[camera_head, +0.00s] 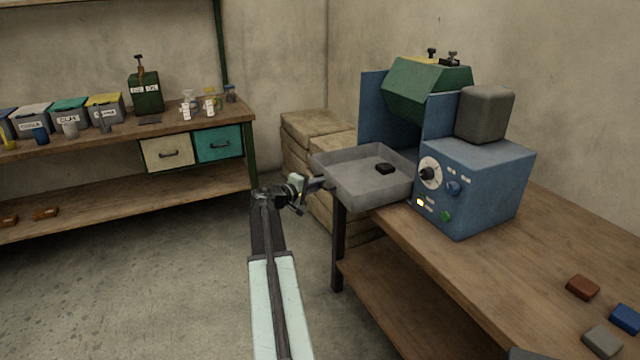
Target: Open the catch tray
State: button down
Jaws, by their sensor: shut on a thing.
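The catch tray (362,190) is a grey, shallow, open-topped tray in the middle of the head view. It juts out to the left from the blue roll machine (470,185), past the workbench's left edge. A small dark block (385,169) lies inside it. My gripper (318,184) is at the tray's left side, shut on the tray's handle, which is mostly hidden by the jaws. My arm reaches up from the bottom of the view. The tray's right end is close to the machine's body and partly hidden by it.
The machine has a green hopper (425,90), a dial and a green button on the wooden workbench (500,285). Red, blue and grey blocks lie at the bench's right. Open floor (190,270) lies to the left.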

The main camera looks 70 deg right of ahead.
jog(key=shift+w+d+r, duration=0.1)
jog(key=shift+d, duration=0.05)
jog(key=c, duration=1.5)
grip_release()
jog(key=p+v, duration=0.1)
jog(key=v, duration=0.6)
jog(key=shift+a, duration=0.4)
